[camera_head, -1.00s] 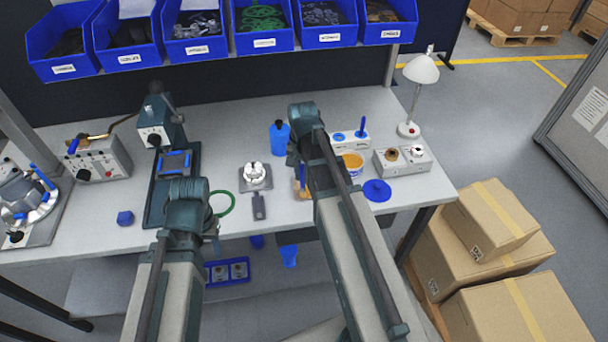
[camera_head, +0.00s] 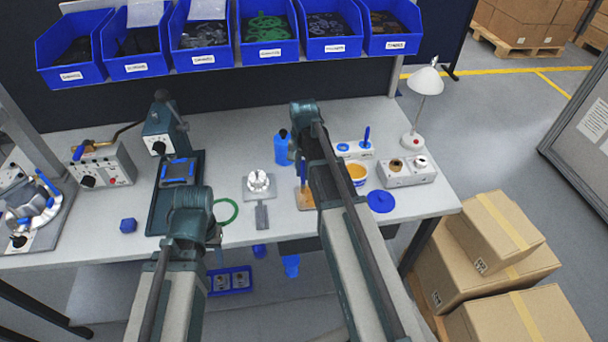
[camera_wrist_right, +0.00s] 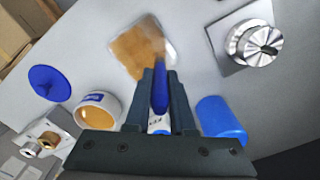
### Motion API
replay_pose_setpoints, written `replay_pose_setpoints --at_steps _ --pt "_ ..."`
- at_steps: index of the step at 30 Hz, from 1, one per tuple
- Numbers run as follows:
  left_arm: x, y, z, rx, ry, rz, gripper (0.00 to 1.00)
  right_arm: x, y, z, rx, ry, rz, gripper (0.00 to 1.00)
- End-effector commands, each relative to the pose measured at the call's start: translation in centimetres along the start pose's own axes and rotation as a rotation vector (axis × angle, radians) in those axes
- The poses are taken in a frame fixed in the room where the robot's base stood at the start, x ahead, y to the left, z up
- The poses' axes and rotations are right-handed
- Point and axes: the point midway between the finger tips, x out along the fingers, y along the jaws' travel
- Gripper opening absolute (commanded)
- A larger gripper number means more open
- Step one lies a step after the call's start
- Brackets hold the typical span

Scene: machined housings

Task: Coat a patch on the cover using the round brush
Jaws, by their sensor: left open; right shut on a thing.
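The cover (camera_wrist_right: 143,45) lies flat on the bench, a small plate with a pale rim and a tan patch over most of its face. It also shows in the head view (camera_head: 305,199), partly hidden by my right arm. My right gripper (camera_wrist_right: 160,80) is shut on the round brush (camera_wrist_right: 159,92), whose handle is blue. The brush points at the cover, and its blurred brown tip overlaps the patch; I cannot tell whether it touches. My left gripper (camera_head: 215,240) is open and empty near the bench's front edge, left of the cover.
A pot of amber coating (camera_head: 357,172) and a blue lid (camera_head: 380,201) are right of the cover. A blue bottle (camera_head: 281,149) stands behind it. A metal part (camera_head: 258,181) on a grey plate is to its left. A green ring (camera_head: 228,211) lies near my left gripper.

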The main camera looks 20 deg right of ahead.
Motion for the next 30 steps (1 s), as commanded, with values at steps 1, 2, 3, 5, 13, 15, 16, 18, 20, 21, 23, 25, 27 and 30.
replay_pose_setpoints --at_steps 1,2,3,5,13,15,16,18,20,21,23,25,27,30 --pt "0.0 0.0 0.0 0.0 0.0 0.0 0.5 0.0 -0.4 -0.6 0.0 0.0 0.0 0.0" --pt "0.0 0.0 0.0 0.0 0.0 0.0 0.5 0.0 -0.6 -0.8 0.0 0.0 0.0 0.0" --pt "0.0 0.0 0.0 0.0 0.0 0.0 0.5 -0.1 -0.8 -1.1 0.0 0.0 0.0 0.0" --pt "-0.1 0.0 0.0 0.0 0.0 0.0 0.5 -0.1 -1.1 -1.4 0.0 0.0 0.0 0.0" --pt "-0.1 0.0 0.0 0.0 0.0 0.0 0.5 -0.1 -1.3 -1.8 0.0 0.0 0.0 0.0" --pt "-0.1 0.0 0.0 0.0 0.0 0.0 0.5 -0.1 -1.3 -1.8 0.0 0.0 0.0 0.0" --pt "-0.1 0.0 0.0 0.0 0.0 0.0 0.5 -0.1 -1.3 -1.8 0.0 0.0 0.0 0.0" --pt "-0.2 0.0 0.0 0.0 0.0 0.0 0.5 -0.2 -1.3 -1.8 0.0 0.0 0.0 0.0" --pt "-0.5 -0.1 0.0 0.0 0.0 0.0 0.5 -0.5 -1.3 -1.8 0.0 0.0 0.0 0.0" --pt "-0.8 -0.1 0.1 0.0 0.0 0.0 0.5 -0.8 -1.3 -1.8 0.0 0.0 0.0 0.0" --pt "-1.3 -0.1 0.1 0.0 0.0 0.0 0.5 -1.3 -1.3 -1.8 0.0 0.0 0.0 0.0" --pt "-2.0 -0.2 0.1 0.0 0.0 0.0 0.5 -2.0 -1.3 -1.7 0.0 0.0 0.0 0.0" --pt "-2.8 -0.3 0.2 0.0 0.0 0.0 0.5 -2.8 -1.3 -1.7 0.0 0.0 0.0 0.0" --pt "-3.7 -0.3 0.2 0.0 0.0 0.0 0.5 -3.7 -1.3 -1.7 0.0 0.0 0.0 0.0"
